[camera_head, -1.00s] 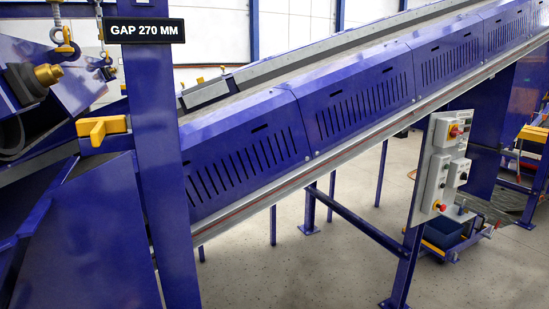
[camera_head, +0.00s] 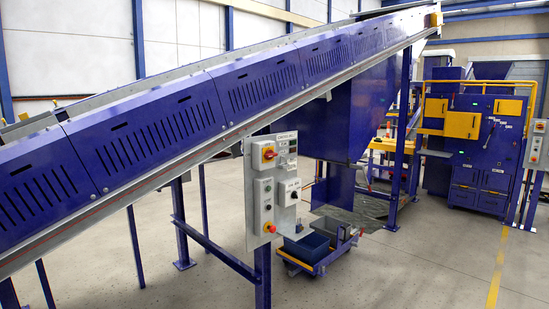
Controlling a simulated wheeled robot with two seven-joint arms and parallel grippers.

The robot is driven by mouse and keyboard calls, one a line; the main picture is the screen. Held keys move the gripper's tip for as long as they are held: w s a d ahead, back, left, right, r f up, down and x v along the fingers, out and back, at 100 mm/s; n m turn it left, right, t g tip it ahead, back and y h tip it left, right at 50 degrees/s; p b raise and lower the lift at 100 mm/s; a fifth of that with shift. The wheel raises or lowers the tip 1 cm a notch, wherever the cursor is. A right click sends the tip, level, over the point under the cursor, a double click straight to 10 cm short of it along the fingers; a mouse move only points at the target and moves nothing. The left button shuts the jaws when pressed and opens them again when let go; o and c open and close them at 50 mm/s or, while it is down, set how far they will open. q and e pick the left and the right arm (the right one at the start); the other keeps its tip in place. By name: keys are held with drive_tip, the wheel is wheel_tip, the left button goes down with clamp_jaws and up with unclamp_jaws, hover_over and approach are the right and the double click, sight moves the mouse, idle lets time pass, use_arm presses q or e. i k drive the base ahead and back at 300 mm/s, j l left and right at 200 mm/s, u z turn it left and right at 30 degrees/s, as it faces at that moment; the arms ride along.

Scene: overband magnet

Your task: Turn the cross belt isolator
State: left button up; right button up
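A grey control panel (camera_head: 272,190) stands on a blue post in the middle of the head view, below the inclined conveyor. At its top left is a red and yellow rotary switch (camera_head: 268,154). A small box with a black knob (camera_head: 294,195) sits on the right side of the panel. Small buttons run down its left side, with a red and yellow button (camera_head: 269,228) at the bottom. The labels are too small to read surely, so I cannot tell which control is the cross belt isolator. Neither of my grippers is in view.
The blue inclined conveyor (camera_head: 180,118) rises from lower left to upper right. A low cart (camera_head: 318,252) with bins stands right behind the panel. A blue machine with yellow doors (camera_head: 478,140) and another panel (camera_head: 536,145) stand at the right. Floor at the front right is clear.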

sight(269, 153)
drive_tip(key=u, duration=0.25)
drive_tip(key=i+l+u, duration=0.25)
drive_tip(key=u, duration=0.15)
drive_tip(key=i+l+u, duration=0.25)
drive_tip(key=l+u, duration=0.2)
drive_tip(key=j, duration=0.05)
